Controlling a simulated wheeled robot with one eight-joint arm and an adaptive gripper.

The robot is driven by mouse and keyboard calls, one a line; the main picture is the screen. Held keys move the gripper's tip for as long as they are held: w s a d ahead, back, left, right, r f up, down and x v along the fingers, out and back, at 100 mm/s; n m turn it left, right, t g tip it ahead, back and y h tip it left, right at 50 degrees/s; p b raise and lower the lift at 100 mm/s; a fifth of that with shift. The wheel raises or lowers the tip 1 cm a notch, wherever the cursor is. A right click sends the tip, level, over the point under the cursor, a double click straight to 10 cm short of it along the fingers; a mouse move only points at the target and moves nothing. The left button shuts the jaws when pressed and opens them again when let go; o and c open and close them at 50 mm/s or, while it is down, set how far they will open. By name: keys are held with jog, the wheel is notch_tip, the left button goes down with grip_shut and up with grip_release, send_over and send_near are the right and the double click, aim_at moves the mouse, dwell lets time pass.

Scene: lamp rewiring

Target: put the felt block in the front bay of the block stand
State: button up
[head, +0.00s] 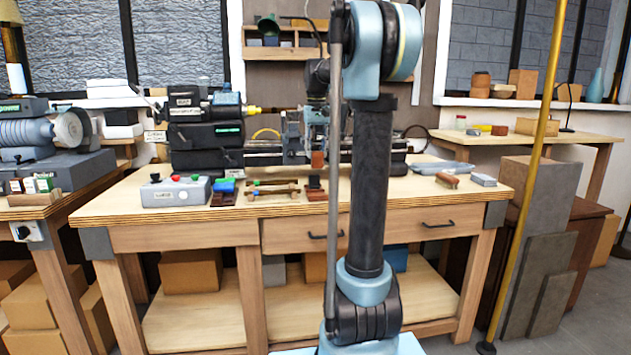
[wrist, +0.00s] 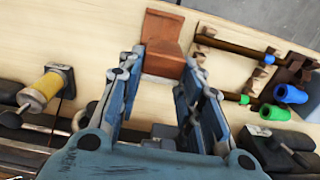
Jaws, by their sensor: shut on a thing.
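My gripper (head: 317,133) hangs above the workbench, partly behind my arm in the head view. It is shut on the felt block (head: 317,160), a reddish-brown block held in the air. In the wrist view the block (wrist: 163,62) sits between the two blue fingers. A small dark brown stand (head: 315,190), which looks like the block stand, is on the bench just below and in front of the block in the head view. I cannot tell its bays apart.
A rack of wooden-handled tools (head: 272,188) stands left of the stand, with a brown tray (head: 222,200) beyond it. A grey button box (head: 175,191) is further left. A lathe-like machine (head: 205,130) fills the bench's back. Bare bench lies right of my arm, before a brush (head: 447,180).

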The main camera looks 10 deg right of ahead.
notch_tip(320, 180, down, 10)
jog(key=shift+f, duration=0.1)
dwell(0.4)
jog(key=shift+f, duration=0.1)
jog(key=o, duration=1.1)
jog(key=shift+c, duration=0.2)
notch_tip(320, 180, up, 12)
jog(key=shift+r, duration=0.15)
jog(key=s+f+t, duration=0.1)
jog(key=s+f, duration=1.4)
jog(key=s, duration=0.3)
jog(key=s+f+t, duration=0.1)
jog(key=s+f, duration=1.3)
jog(key=s, duration=0.4)
jog(key=shift+f, duration=0.4)
